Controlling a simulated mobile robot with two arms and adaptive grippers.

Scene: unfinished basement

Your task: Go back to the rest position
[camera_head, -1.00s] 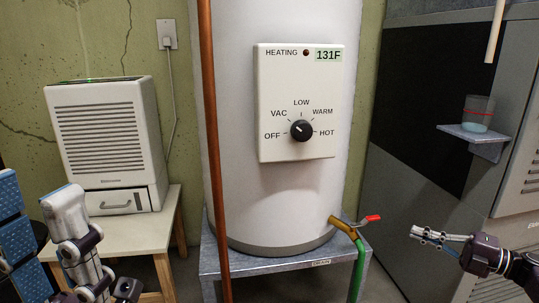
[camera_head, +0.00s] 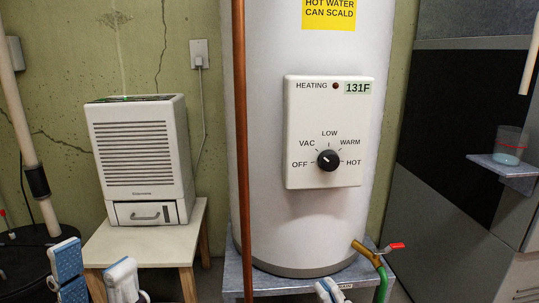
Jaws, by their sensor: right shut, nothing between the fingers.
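My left gripper (camera_head: 97,275) shows at the bottom left, in front of the wooden side table. One finger shows its blue dotted pad and the other its white back, with a gap between them and nothing seen in it. My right gripper (camera_head: 331,291) shows only as white fingertips at the bottom edge, in front of the water heater's metal stand. Its fingers are shut and empty. Most of both arms is out of frame.
The white water heater (camera_head: 265,190) with its dial (camera_head: 328,160) and 131F display stands in the middle. Its drain valve with a red handle (camera_head: 392,248) sticks out low right. A copper pipe (camera_head: 240,150) runs in front. A dehumidifier (camera_head: 137,150) stands on the table (camera_head: 125,245).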

